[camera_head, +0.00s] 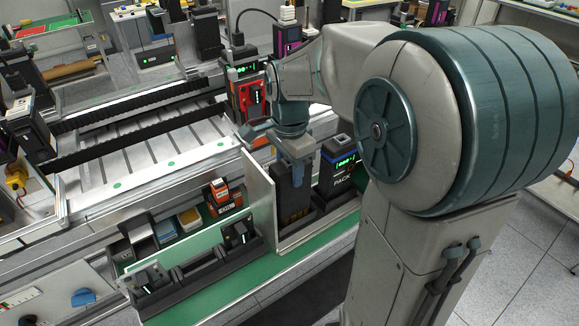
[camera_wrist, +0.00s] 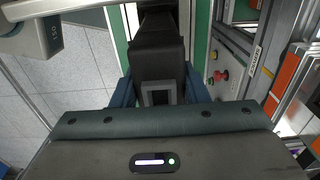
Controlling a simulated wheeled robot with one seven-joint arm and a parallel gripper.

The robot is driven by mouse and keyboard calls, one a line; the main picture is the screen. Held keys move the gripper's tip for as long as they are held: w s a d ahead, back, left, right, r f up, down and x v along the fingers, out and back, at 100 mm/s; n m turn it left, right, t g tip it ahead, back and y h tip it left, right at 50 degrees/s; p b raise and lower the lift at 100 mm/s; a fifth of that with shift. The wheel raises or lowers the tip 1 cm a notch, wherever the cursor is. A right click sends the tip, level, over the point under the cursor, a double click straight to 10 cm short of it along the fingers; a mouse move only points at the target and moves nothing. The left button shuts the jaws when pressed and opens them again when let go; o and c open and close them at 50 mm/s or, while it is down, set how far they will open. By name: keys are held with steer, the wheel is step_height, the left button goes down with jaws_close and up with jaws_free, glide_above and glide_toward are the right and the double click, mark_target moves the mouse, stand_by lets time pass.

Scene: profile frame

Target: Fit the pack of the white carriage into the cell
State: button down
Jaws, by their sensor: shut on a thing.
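My gripper (camera_head: 294,158) points down and is shut on a dark pack (camera_head: 291,192), which stands upright below it. In the wrist view the blue fingers of my gripper (camera_wrist: 160,93) sit on either side of the dark pack (camera_wrist: 158,58), which has a grey square frame at its near end. An upright white panel (camera_head: 259,200) stands just left of the pack; I cannot tell if it belongs to the white carriage. I cannot tell which opening is the cell. The pack's lower end is partly hidden, so whether it is seated or lifted is unclear.
A black pack marked PACK (camera_head: 339,168) with green lights stands close right of the held pack. A pale green panel (camera_head: 188,247) and dark holders are on the green shelf (camera_head: 285,268) at front left. A red-and-black unit (camera_head: 247,95) stands behind.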

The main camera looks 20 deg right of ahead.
steer(key=c, duration=0.7)
jaws_free()
steer(key=shift+c, duration=0.2)
step_height(320, 180, up, 14)
